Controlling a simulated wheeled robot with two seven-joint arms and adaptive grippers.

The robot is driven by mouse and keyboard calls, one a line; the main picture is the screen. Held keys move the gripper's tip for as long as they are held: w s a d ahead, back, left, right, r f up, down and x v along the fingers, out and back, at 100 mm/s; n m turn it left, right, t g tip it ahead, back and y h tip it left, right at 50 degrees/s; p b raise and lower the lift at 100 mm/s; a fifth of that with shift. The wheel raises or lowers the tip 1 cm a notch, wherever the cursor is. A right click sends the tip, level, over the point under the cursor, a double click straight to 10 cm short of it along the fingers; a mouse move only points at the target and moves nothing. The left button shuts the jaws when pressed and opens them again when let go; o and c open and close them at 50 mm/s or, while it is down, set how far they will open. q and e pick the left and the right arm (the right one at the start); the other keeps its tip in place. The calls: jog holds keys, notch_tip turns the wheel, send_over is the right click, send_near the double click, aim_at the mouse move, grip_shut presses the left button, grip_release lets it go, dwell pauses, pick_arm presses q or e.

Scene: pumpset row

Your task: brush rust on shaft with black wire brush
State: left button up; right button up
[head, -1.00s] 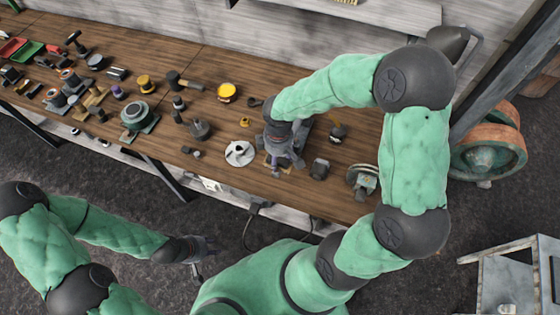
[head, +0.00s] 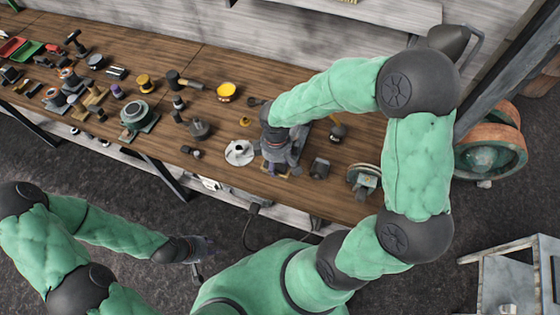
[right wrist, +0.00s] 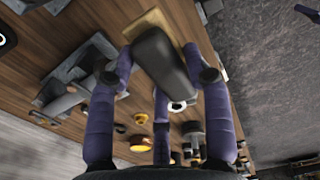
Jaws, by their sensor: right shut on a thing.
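My right gripper (head: 281,168) is over the front of the workbench. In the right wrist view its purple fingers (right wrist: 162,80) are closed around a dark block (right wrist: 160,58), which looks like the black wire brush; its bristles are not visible. A tan wooden piece (right wrist: 150,24) shows just beyond the block; I cannot tell whether they touch. A grey metal part (right wrist: 75,85) lies beside the gripper and may hold the shaft. I cannot make out the shaft or rust. My left gripper (head: 205,249) hangs in front of the bench, away from these things; its fingers are too small to judge.
The wooden workbench (head: 225,135) carries many parts. A pale impeller (head: 239,152) is left of my right gripper, a dark block (head: 320,168) and a green-grey machine (head: 363,178) to its right. A yellow-topped cup (head: 227,91) stands behind. A grey stand (head: 515,280) is at lower right.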

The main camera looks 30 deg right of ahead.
dwell(0.4)
jog(key=shift+w+d, duration=1.15)
jog(key=shift+d, duration=0.2)
jog(key=shift+s+a, duration=1.25)
jog(key=shift+a, duration=0.2)
jog(key=shift+w+d, duration=0.1)
jog(key=shift+w+d, duration=1.05)
jog(key=shift+d, duration=0.25)
jog(key=shift+s+a, duration=1.1)
jog(key=shift+a, duration=0.25)
